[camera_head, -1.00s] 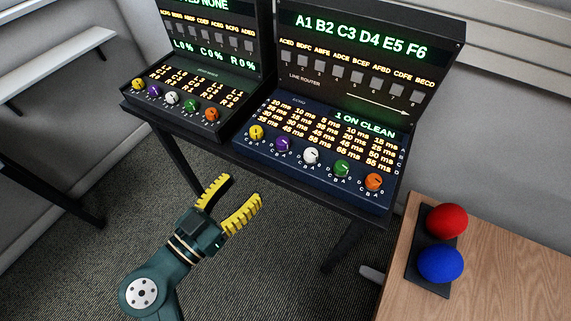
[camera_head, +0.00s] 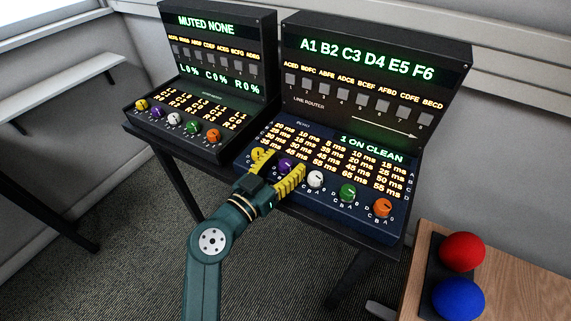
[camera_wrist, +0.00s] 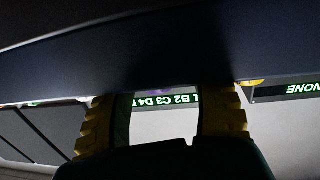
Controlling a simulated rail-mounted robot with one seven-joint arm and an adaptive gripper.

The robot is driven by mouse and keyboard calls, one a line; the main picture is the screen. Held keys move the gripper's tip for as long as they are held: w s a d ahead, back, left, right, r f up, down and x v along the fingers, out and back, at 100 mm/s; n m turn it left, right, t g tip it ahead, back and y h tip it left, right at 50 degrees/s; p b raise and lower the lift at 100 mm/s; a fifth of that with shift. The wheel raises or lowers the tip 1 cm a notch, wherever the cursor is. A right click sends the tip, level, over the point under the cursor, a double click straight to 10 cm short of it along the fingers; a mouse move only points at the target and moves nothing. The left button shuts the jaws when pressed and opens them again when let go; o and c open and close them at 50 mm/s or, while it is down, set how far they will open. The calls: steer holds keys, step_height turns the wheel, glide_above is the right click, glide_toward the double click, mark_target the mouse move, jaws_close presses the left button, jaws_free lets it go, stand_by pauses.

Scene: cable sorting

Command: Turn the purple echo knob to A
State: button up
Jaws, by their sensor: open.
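The purple echo knob (camera_head: 285,164) is on the dark blue echo panel (camera_head: 330,218) of the right-hand console, second from the left in its knob row. My gripper (camera_head: 279,167) is open in the head view, with its yellow fingers at the panel, one on each side of the purple knob. I cannot tell whether they touch it. The knob's pointer is too small to read. In the wrist view my open fingers (camera_wrist: 165,115) show with a sliver of purple (camera_wrist: 160,91) between them, mostly hidden by a dark edge.
White (camera_head: 315,179), green (camera_head: 347,193) and orange (camera_head: 382,207) echo knobs stand to the right. The left console (camera_head: 190,140) has its own purple knob (camera_head: 173,119). Red (camera_head: 462,251) and blue (camera_head: 458,298) balls stand on a wooden table (camera_head: 415,262) at lower right.

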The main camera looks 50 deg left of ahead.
steer(key=shift+w, duration=0.1)
jaws_close()
steer(key=f+m+h+b, duration=0.1)
steer(key=b, duration=0.2)
steer(key=shift+a+h+b, duration=0.1)
steer(key=shift+h+b, duration=0.2)
steer(key=shift+m+h+b, duration=0.5)
steer(key=shift+h+b, duration=0.3)
steer(key=shift+b, duration=0.2)
steer(key=shift+m+h+b, duration=0.4)
steer(key=shift+h+b, duration=0.2)
steer(key=shift+b, duration=0.1)
steer(key=shift+r+m+h+b, duration=0.4)
steer(key=shift+m+h+b, duration=0.25)
steer(key=shift+h, duration=0.45)
